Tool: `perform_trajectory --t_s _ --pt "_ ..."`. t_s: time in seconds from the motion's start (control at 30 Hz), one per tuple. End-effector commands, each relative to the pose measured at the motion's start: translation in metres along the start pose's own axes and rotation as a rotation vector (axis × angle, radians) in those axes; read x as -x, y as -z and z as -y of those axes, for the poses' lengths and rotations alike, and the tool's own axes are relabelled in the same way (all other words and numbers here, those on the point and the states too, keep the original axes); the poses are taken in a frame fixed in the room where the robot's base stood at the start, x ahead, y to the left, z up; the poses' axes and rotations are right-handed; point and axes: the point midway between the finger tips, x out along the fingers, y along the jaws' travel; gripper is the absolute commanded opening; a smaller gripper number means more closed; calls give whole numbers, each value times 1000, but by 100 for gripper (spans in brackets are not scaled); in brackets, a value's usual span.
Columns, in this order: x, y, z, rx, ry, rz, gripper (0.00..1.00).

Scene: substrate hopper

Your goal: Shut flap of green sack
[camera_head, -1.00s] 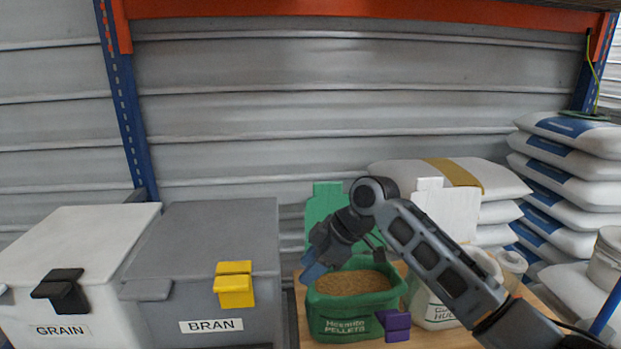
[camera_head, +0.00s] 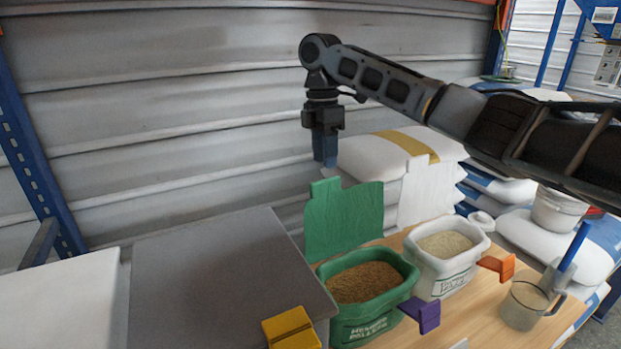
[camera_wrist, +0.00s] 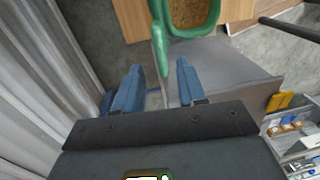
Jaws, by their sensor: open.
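The green sack (camera_head: 335,326) stands on the wooden table with its mouth open, and brown pellets show inside. Its green flap (camera_head: 343,217) stands upright at the back edge of the sack. My gripper (camera_head: 325,163) points down, open and empty, above and behind the upright flap. In the wrist view, my open gripper (camera_wrist: 155,90) has the flap's green edge (camera_wrist: 160,38) showing beyond and between its blue fingers, apart from them as far as I can tell.
A white sack (camera_head: 432,272) with its own raised flap stands to the right, with an orange clip (camera_head: 498,267). A clear jug (camera_head: 523,306) is at the table's right. A grey bin (camera_head: 215,268) with a yellow latch is at left. Stacked bags lie behind.

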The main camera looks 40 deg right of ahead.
Motion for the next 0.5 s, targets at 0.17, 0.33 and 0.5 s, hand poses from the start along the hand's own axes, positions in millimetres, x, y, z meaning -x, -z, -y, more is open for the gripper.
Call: perform_trajectory --t_s 0.17,0.33,0.5 --pt "-27 0 0 -1 1 -1 40" --pt "-52 0 0 -1 1 -1 40" --pt "-66 0 0 -1 -1 -1 40"
